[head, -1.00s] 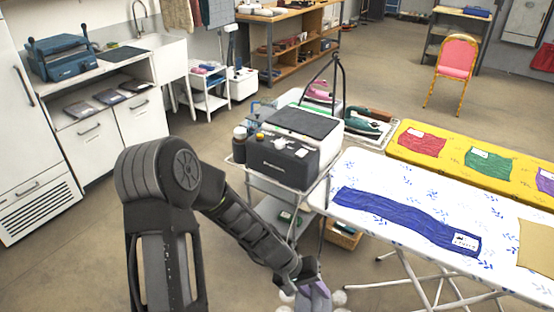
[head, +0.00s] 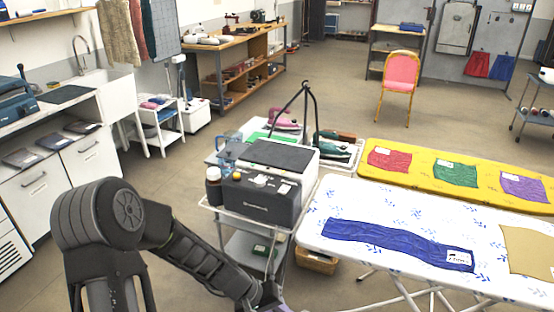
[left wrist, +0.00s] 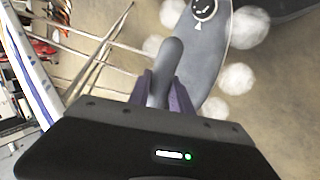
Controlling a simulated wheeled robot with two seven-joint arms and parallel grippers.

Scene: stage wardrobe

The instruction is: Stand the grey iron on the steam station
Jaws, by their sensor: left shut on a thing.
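The steam station (head: 262,198) is a dark box with a white body and a dark flat top, on a wheeled cart left of the ironing board. My left gripper (head: 268,302) is at the bottom edge of the head view, in front of the cart and below the station's level in the picture. In the left wrist view, its purple fingers (left wrist: 162,92) are shut on the handle of the grey iron (left wrist: 207,62). The iron's grey plate-like body extends upward there. In the head view the iron is almost wholly out of frame. My right gripper is not in view.
A white ironing board (head: 320,205) with a blue cloth (head: 395,243) stands to the right of the cart. A dark bottle (head: 213,187) and blue jug (head: 229,150) are beside the station. Pink (head: 285,121) and green (head: 335,138) irons stand behind it. Open floor lies left.

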